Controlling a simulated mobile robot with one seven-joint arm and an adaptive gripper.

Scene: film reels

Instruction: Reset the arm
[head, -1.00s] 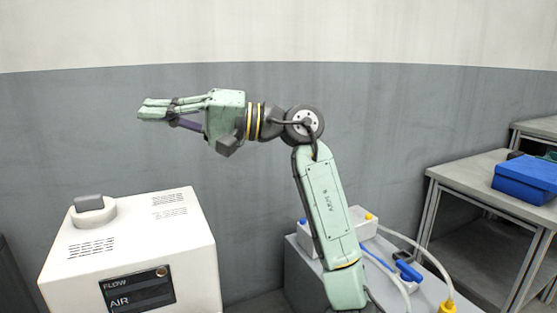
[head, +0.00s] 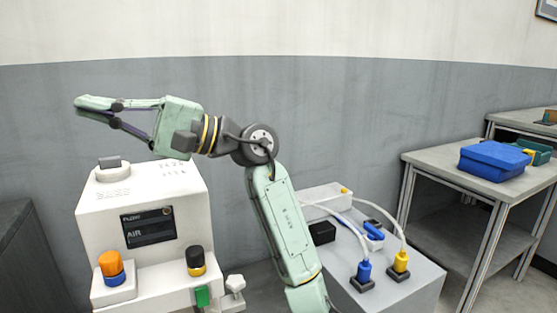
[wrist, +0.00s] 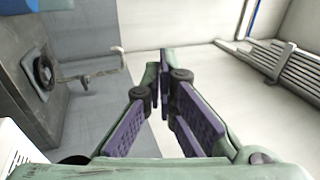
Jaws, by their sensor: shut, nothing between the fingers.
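My gripper (head: 78,107) is at the upper left in the head view, level and pointing left, in free air above and behind the white machine. In the wrist view my gripper (wrist: 163,75) shows its two purple-padded fingers closing to a narrow point at the tips, with nothing held between them. My green arm rises from the lower middle and bends left at a dark round joint.
A white machine (head: 100,213) marked AIR, with orange and black knobs, stands below my gripper. A grey cabinet (head: 408,290) with blue and yellow plugs is right of my arm. A blue box (head: 492,160) lies on a table (head: 440,158) at right.

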